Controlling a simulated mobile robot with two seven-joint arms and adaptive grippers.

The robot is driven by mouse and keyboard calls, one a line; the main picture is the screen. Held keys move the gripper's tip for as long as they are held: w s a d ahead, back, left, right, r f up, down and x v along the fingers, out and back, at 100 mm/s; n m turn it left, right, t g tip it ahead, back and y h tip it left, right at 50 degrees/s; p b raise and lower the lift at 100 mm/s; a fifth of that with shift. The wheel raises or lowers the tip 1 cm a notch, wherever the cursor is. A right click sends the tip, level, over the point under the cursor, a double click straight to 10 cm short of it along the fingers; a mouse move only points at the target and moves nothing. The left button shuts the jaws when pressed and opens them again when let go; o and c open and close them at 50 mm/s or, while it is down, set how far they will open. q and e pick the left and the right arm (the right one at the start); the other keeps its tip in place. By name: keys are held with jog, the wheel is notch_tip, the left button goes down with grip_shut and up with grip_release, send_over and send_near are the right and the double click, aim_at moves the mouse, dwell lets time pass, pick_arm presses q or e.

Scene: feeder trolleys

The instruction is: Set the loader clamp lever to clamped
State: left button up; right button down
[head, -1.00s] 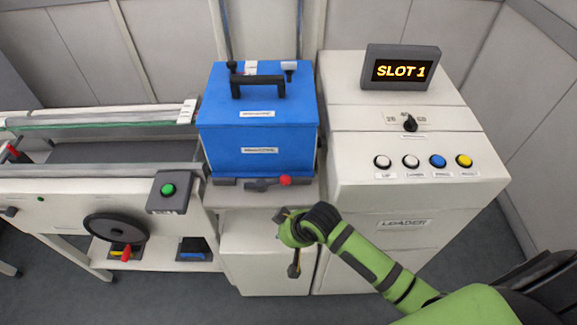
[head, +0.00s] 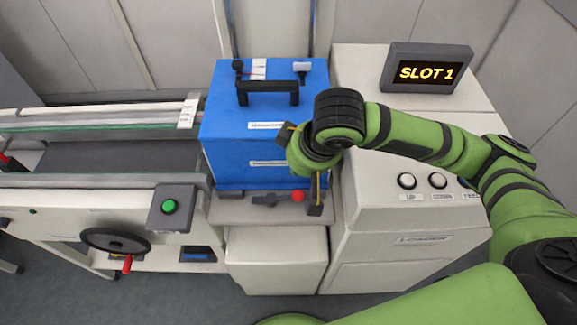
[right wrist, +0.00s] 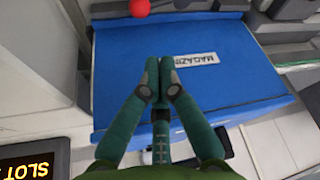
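The loader clamp lever is a dark lever with a red knob (head: 298,196), on the ledge at the front foot of the blue magazine box (head: 225,150). It lies sideways, knob to the right. The red knob also shows at the top edge of the right wrist view (right wrist: 139,8). My right gripper (head: 315,207) hangs in front of the box, just right of the knob in the head view; I cannot tell whether it touches. In the right wrist view its fingers (right wrist: 159,64) are together with nothing between them, over the box. My left gripper is not in view.
The white loader cabinet (head: 385,265) stands at right, with a SLOT 1 display (head: 427,72) and buttons (head: 407,181), partly hidden by my arm. At left are a conveyor (head: 110,160), a green button (head: 170,206) and a handwheel (head: 115,240).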

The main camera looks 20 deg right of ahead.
send_over(278, 199)
jog(key=w+d, duration=0.1)
jog(key=d, duration=0.3)
jog(key=f, duration=0.4)
jog(key=f+p, duration=0.1)
jog(key=f, duration=0.2)
jog(key=shift+w+a+f, duration=0.15)
jog(key=shift+a+f, duration=0.05)
jog(key=shift+f, duration=0.2)
jog(key=shift+w+a+f, duration=0.1)
jog(key=shift+w+f, duration=0.1)
jog(key=shift+f, duration=0.4)
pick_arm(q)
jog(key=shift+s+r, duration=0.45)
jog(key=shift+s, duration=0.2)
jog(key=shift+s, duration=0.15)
pick_arm(e)
jog(key=shift+w+a, duration=0.15)
